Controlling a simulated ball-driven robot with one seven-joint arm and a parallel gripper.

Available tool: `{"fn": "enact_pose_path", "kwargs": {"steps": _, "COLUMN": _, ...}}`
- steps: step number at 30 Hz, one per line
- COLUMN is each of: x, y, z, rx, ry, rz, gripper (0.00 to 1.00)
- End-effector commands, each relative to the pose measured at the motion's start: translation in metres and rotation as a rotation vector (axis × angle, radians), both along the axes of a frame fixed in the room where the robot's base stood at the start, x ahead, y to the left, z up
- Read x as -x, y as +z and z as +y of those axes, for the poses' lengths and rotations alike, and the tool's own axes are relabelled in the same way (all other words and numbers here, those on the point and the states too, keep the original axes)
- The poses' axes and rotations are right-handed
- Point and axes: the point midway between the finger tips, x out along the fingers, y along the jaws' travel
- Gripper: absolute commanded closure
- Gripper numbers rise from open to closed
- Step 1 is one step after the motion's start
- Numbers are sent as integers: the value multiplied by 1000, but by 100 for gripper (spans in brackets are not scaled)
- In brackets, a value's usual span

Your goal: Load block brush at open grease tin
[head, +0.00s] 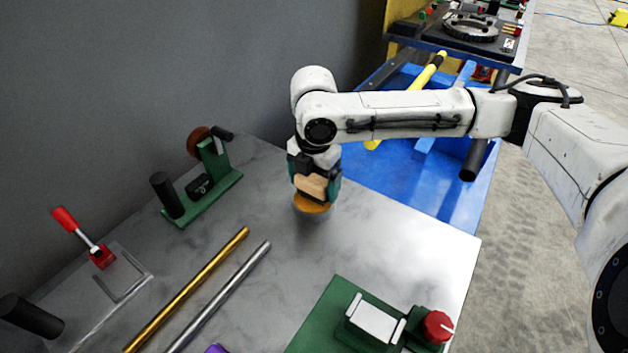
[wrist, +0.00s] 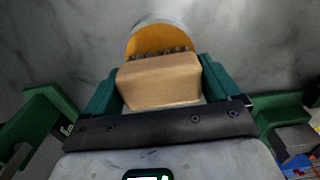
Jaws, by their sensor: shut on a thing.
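My gripper (wrist: 160,98) is shut on a wooden block brush (wrist: 160,80), with a green finger on each side of the block. Dark bristles show at the block's far edge in the wrist view. The open grease tin (wrist: 162,37), with orange-yellow grease inside, lies right by the bristles. In the head view the block brush (head: 311,187) is held over the tin (head: 313,207), which stands on the grey table. The block and my gripper hide part of the tin. I cannot tell whether the bristles touch the grease.
On the table (head: 400,235) are a brass rod (head: 190,288), a steel rod (head: 220,295), a green fixture (head: 205,190), a red-handled clamp (head: 98,252) and a green vise with a red knob (head: 437,327). A blue structure (head: 440,185) lies beyond the table's right edge.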

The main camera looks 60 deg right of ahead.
Motion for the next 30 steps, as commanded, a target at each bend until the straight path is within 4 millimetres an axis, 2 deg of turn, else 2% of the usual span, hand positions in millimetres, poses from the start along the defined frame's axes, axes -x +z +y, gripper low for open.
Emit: {"fn": "enact_pose_path", "kwargs": {"steps": 30, "x": 0, "y": -9, "z": 0, "rx": 0, "ry": 0, "rz": 0, "gripper": 35}}
